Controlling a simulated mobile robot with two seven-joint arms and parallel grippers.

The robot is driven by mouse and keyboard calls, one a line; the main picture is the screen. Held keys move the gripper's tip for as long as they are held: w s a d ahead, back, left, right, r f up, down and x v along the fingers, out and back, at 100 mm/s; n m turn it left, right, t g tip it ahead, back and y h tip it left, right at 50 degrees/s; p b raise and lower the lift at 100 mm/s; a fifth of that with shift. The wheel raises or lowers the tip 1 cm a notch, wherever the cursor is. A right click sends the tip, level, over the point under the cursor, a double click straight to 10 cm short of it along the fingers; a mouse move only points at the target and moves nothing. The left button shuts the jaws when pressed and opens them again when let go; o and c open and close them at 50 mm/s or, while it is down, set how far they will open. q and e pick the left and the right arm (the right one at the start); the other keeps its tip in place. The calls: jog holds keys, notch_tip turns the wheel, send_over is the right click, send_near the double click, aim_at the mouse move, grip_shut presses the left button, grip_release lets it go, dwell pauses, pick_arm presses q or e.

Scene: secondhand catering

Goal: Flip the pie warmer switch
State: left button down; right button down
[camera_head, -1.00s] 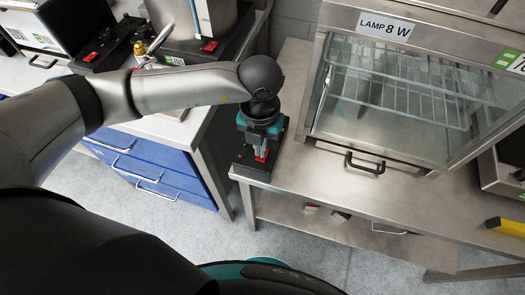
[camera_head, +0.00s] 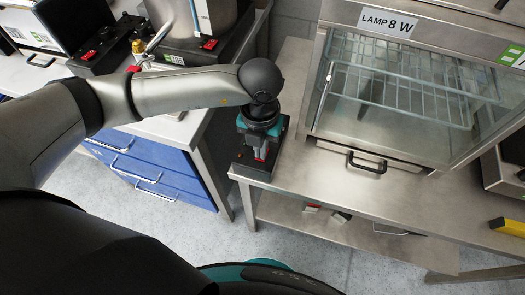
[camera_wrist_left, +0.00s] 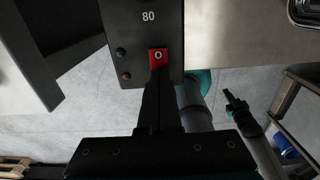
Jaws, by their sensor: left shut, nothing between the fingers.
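In the head view the box (camera_head: 247,171) stands on the steel bench's left end, next to the glass-fronted pie warmer (camera_head: 375,155) labelled "LAMP 8 W". My left gripper (camera_head: 260,155) points down over the box and partly hides the switch. In the left wrist view its shut, empty fingers (camera_wrist_left: 158,76) are at the switch's near edge; I cannot tell whether they touch.
A steel bench (camera_head: 345,203) carries the warmer, with a lower shelf beneath. To the left is another counter with blue drawers (camera_head: 150,172), a pot (camera_head: 210,17) and other red-switched appliances. A yellow-black object (camera_head: 507,227) lies at the right bench edge.

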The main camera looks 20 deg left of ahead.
pick_arm(q)
jog(key=shift+f, duration=0.3)
jog(key=shift+r+p, duration=2.6)
jog(key=shift+r, duration=1)
